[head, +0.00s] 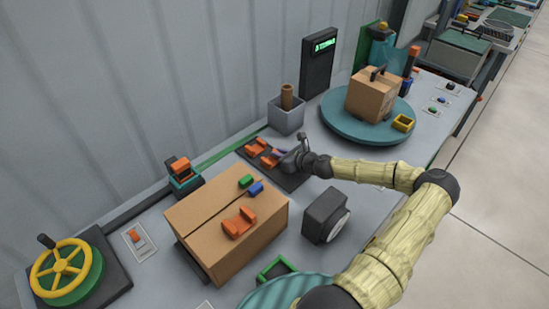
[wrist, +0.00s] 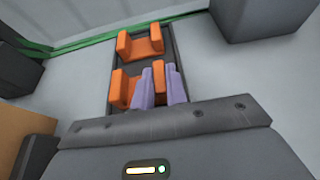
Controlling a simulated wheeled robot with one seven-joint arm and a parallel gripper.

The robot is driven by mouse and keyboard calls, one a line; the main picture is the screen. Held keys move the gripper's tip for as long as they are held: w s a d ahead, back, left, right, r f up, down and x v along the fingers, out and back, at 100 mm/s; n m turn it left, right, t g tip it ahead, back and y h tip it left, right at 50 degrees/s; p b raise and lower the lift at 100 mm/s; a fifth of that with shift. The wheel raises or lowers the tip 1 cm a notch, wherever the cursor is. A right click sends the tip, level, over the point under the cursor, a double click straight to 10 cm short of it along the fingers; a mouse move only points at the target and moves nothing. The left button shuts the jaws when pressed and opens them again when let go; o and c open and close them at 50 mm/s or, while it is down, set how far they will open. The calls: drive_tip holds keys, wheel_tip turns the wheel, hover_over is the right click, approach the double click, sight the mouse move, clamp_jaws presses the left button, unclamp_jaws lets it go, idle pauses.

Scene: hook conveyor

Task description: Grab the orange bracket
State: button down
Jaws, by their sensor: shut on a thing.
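Two orange brackets lie on a dark tray (head: 288,181) at the back of the bench. The nearer orange bracket (wrist: 121,92) is at my gripper (wrist: 161,82), whose purple fingers are shut on its right upright, one on each side. It also shows in the head view (head: 268,160), just left of my gripper (head: 282,153). The other orange bracket (wrist: 141,44) sits farther up the tray, apart from the fingers. A third orange bracket (head: 239,223) lies on a cardboard box. The fingers hide part of the held bracket.
The cardboard box (head: 215,260) carries green and blue blocks. A grey bin (head: 286,117) with a brown roll stands behind the tray. A dark boxy device (head: 322,214) stands in front. A turntable (head: 340,122) bearing a carton is to the right.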

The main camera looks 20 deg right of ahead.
drive_tip(key=shift+r, duration=0.1)
wheel_tip(320, 180, up, 10)
drive_tip(key=b, duration=0.1)
idle(0.3)
idle(0.4)
